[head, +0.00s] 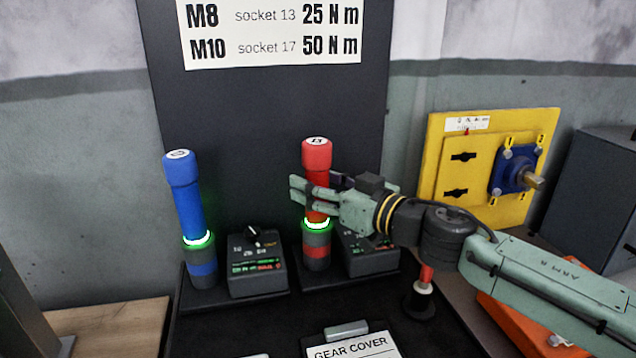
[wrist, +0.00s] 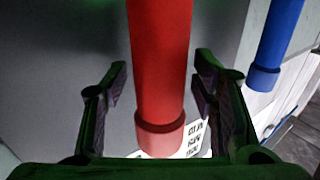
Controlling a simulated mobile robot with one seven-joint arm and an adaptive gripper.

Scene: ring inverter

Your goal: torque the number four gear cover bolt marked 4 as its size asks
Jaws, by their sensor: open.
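A red torque tool (head: 317,155) with 13 on its cap stands upright in the head view. A blue torque tool (head: 185,205) stands to its left; its cap mark is hard to read. Each has a glowing green ring. My gripper (head: 312,195) is at the red tool's shaft, below the cap. In the wrist view the red tool (wrist: 160,60) passes between the spread fingers of my gripper (wrist: 160,85), with gaps on both sides. The blue tool (wrist: 280,35) is at right there. A sign (head: 352,346) reading GEAR COVER shows at the bottom edge. No bolt marked 4 is visible.
A chart (head: 272,32) reads M8 socket 13 25 N m, M10 socket 17 50 N m. A dial box (head: 258,270) stands between the tools; another (head: 372,262) is partly behind my gripper. A yellow panel (head: 437,165) stands at right. A small red-and-black peg (head: 421,300) stands below my arm.

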